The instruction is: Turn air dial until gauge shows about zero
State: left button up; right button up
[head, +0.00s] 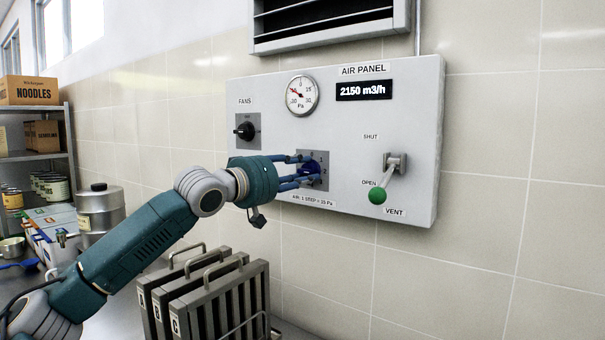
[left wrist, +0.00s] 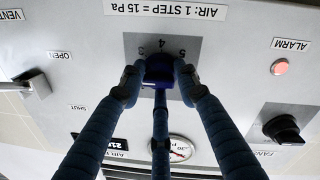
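The blue air dial (head: 311,169) sits on a grey plate low on the wall panel, below the gauge. My left gripper (head: 306,170) reaches it from the left, its fingers closed around the dial. In the left wrist view the blue dial (left wrist: 160,70) sits between the fingertips (left wrist: 158,82), with upside-down numbers 3, 4 and 5 beside it. The round pressure gauge (head: 302,95) has its red needle pointing to the upper left, on the negative side of zero. The gauge (left wrist: 180,149) is partly hidden by a finger in the wrist view. My right gripper is out of view.
The display (head: 364,90) reads 2150 m3/h. A black fans knob (head: 245,130) is left of the dial, and a green-ended vent lever (head: 378,195) is right, pointing down toward OPEN. Metal filter racks (head: 205,300) stand below the panel. An alarm light (left wrist: 280,67) glows reddish.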

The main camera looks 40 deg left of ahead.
pick_arm(q)
jog(key=shift+c, duration=1.1)
jog(key=m+p, duration=0.1)
jog(key=m, duration=0.2)
jog(key=shift+m, duration=0.3)
jog(key=m+p, duration=0.2)
jog(key=m, duration=0.2)
jog(key=shift+m+g, duration=0.3)
jog(key=shift+g, duration=0.1)
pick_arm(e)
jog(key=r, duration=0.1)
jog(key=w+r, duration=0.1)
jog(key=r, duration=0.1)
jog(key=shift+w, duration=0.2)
pick_arm(q)
jog(key=shift+f, duration=0.1)
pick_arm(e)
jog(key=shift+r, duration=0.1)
pick_arm(q)
jog(key=o, duration=1)
jog(key=shift+w, duration=0.1)
jog(key=shift+o, duration=0.8)
jog(key=shift+w, duration=0.15)
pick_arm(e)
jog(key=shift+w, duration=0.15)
